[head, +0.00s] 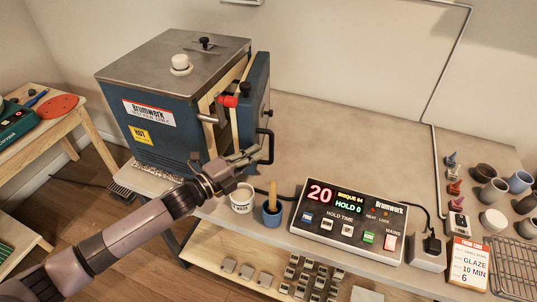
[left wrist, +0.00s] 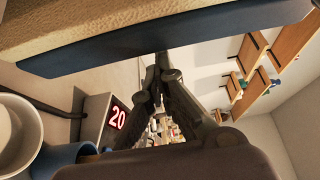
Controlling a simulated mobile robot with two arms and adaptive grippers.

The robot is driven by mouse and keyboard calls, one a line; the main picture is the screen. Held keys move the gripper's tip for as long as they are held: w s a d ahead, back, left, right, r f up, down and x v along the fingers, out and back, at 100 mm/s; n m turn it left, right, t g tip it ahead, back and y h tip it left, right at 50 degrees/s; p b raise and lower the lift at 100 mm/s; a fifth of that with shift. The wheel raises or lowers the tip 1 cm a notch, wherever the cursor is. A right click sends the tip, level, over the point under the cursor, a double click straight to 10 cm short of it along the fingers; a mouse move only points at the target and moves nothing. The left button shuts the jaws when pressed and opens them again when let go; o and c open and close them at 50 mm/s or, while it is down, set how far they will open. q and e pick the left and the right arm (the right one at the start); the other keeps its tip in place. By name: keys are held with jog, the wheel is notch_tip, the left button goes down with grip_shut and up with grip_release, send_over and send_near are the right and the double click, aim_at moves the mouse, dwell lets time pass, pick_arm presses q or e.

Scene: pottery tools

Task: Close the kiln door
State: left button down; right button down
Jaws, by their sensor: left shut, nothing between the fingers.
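The blue kiln (head: 175,95) stands on the bench at the left, with a grey top. Its door (head: 258,103) is partly open on the right side, and a gap with pale lining shows between body and door. The black door handle (head: 266,146) is on the door's outer face. My left gripper (head: 251,155) is shut and empty, low by the door and close to the handle; I cannot tell whether it touches. In the left wrist view the shut fingers (left wrist: 162,58) reach towards the door's blue edge (left wrist: 185,40). My right gripper is out of view.
A white mug (head: 242,199) and a blue cup (head: 272,214) with a wooden handle stand just below the gripper. The control box (head: 348,222) with red "20" is to their right. Small pots and a rack stand farther right. Bench space behind the box is clear.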

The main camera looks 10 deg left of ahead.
pick_arm(q)
jog(key=shift+m+g+h, duration=0.5)
jog(key=shift+h, duration=0.1)
jog(key=a, duration=0.2)
jog(key=a+b, duration=0.1)
jog(key=a, duration=0.4)
jog(key=shift+s+f+b, duration=0.15)
jog(key=shift+s+b, duration=0.1)
jog(key=shift+b, duration=0.15)
jog(key=shift+a, duration=0.4)
jog(key=shift+r, duration=0.25)
